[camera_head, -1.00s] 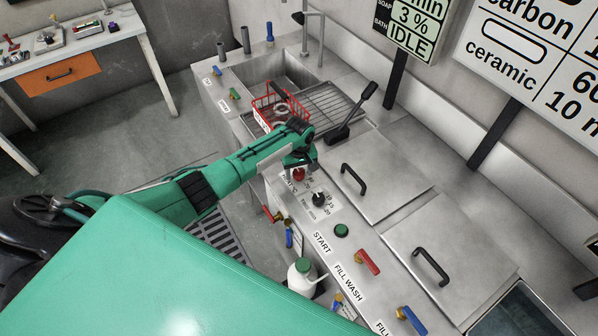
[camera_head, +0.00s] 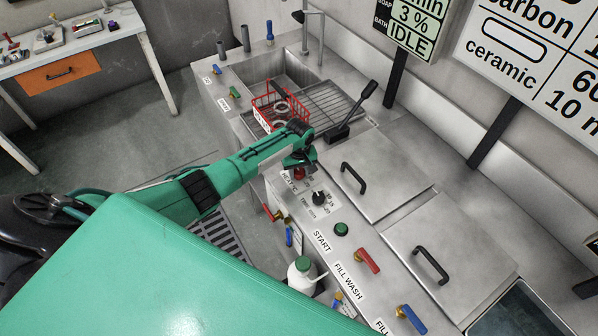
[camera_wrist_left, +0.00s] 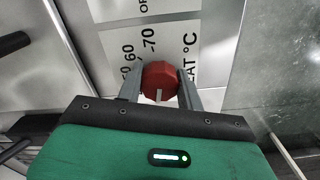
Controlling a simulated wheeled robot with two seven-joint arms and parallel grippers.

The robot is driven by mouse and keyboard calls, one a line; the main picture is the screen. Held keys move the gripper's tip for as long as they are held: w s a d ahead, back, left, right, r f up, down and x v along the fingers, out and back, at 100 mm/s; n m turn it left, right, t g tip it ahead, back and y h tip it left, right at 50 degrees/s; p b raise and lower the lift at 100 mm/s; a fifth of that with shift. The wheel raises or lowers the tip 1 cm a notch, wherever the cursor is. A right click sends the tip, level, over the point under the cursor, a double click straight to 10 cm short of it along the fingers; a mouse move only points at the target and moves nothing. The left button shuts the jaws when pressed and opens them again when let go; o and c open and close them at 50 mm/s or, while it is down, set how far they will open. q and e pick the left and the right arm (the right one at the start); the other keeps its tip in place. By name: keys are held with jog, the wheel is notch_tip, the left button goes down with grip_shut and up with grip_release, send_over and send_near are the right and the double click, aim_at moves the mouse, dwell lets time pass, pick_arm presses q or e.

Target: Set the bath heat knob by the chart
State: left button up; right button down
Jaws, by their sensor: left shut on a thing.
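The red heat knob (camera_head: 299,174) sits on the steel front panel of the bath, mostly hidden by my left gripper (camera_head: 298,168) in the head view. In the left wrist view my left gripper (camera_wrist_left: 160,90) has a finger on each side of the red knob (camera_wrist_left: 160,76), shut on it. A pale pointer mark shows on the knob's near side. The white scale plate (camera_wrist_left: 150,35) carries 60, 70 and part of "HEAT °C"; other figures are cut off. The wall chart (camera_head: 530,60) lists carbon and ceramic, its right side cut off. My right gripper is not in view.
A black timer knob (camera_head: 319,198) and a green start button (camera_head: 341,230) lie nearby on the panel. A red wire basket (camera_head: 262,118) stands by the sink. A status board (camera_head: 415,30) reads 3 % and IDLE. Lid handles (camera_head: 353,180) rise behind.

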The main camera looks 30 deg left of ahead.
pick_arm(q)
jog(key=m, duration=0.6)
jog(key=shift+m+p, duration=0.3)
jog(key=shift+m, duration=0.1)
jog(key=m, duration=0.2)
jog(key=shift+m, duration=0.4)
jog(key=m, duration=0.3)
jog(key=shift+m, duration=0.3)
jog(key=m+b, duration=0.1)
jog(key=m, duration=0.4)
jog(key=shift+a, duration=0.1)
jog(key=m+b, duration=0.1)
jog(key=m, duration=0.4)
jog(key=shift+w+r, duration=0.1)
jog(key=shift+m, duration=0.3)
